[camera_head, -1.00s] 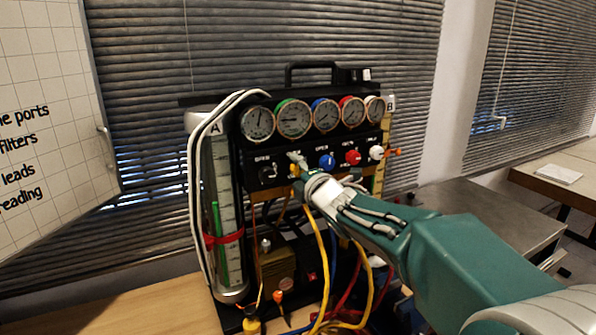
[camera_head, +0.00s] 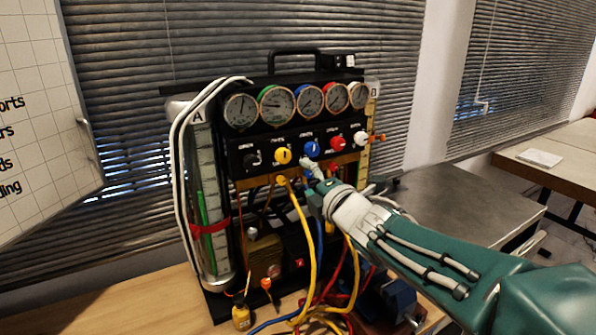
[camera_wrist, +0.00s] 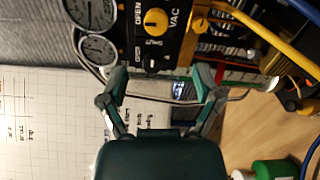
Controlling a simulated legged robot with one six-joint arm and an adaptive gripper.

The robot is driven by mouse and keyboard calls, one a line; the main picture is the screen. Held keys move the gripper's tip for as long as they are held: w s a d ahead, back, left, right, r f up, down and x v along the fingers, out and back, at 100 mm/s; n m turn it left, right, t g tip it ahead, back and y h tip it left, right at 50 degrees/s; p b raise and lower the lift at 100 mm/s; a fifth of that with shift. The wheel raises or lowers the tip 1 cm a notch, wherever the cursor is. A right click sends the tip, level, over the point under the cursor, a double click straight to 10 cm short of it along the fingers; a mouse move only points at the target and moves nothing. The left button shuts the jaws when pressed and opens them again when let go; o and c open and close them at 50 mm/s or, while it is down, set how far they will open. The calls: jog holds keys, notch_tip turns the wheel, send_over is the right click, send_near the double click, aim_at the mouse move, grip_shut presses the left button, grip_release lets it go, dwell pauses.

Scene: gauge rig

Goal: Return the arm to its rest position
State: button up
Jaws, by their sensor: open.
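My gripper (camera_head: 312,178) is in front of the gauge rig's knob panel, just below the blue knob (camera_head: 311,148) and right of the yellow knob (camera_head: 283,156). My teal arm reaches in from the lower right. In the wrist view my gripper (camera_wrist: 160,78) shows two fingers spread apart with nothing held between them. The yellow knob, by the letters VAC, also shows in the wrist view (camera_wrist: 156,22), beyond the fingertips and apart from them.
The rig has several round gauges (camera_head: 277,103), a red knob (camera_head: 336,144) and a white knob (camera_head: 361,138). Yellow hoses (camera_head: 308,240) hang close below my gripper. A grey table (camera_head: 455,205) stands to the right. A white board (camera_head: 30,120) is at left.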

jog(key=shift+s+d, duration=0.15)
jog(key=shift+s, duration=0.1)
jog(key=shift+d, duration=0.1)
